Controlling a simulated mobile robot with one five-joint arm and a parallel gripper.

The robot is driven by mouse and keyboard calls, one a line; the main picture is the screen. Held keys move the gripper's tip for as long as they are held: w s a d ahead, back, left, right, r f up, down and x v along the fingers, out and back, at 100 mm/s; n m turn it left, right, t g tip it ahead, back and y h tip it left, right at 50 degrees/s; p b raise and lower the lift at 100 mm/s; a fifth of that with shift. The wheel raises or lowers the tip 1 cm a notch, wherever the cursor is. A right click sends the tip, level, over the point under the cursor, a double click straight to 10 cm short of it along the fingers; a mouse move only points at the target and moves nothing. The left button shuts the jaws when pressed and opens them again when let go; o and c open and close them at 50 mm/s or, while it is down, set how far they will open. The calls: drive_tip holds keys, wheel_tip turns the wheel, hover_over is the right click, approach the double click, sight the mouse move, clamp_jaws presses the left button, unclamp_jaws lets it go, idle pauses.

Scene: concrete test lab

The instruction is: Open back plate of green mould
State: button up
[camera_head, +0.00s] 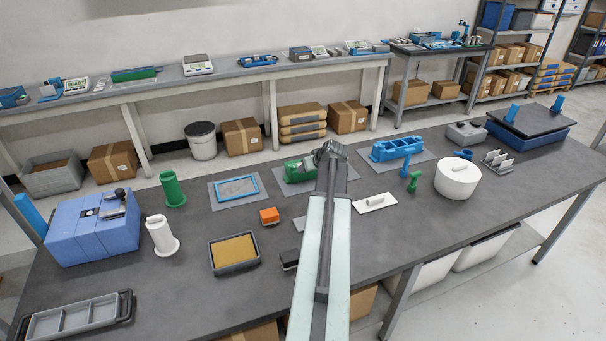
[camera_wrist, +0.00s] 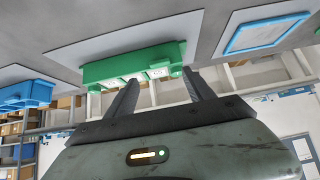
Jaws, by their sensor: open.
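The green mould (camera_head: 296,171) lies on a grey mat in the middle of the dark table, partly hidden behind my arm. My gripper (camera_head: 331,150) is over its right end in the head view. In the wrist view, which looks upside down, the mould (camera_wrist: 132,64) shows as a long green block with several pale patches along one side. My gripper (camera_wrist: 160,78) is open there, with its two fingers spread and pointing at the mould and nothing held between them. One finger overlaps the block and the other is near its end. I cannot tell the back plate from the body, nor whether the fingers touch.
A blue mould (camera_head: 397,148) stands to the right, a blue frame (camera_head: 237,188) to the left.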

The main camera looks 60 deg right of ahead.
drive_tip(key=b+x, duration=0.4)
drive_tip(key=x, duration=0.2)
drive_tip(key=shift+w+f, duration=0.1)
drive_tip(key=shift+f, duration=0.25)
drive_tip(key=shift+w+d+f+b, duration=0.15)
drive_tip(key=shift+w+d+b, duration=0.1)
drive_tip(key=shift+w+b, duration=0.1)
drive_tip(key=shift+s, duration=0.1)
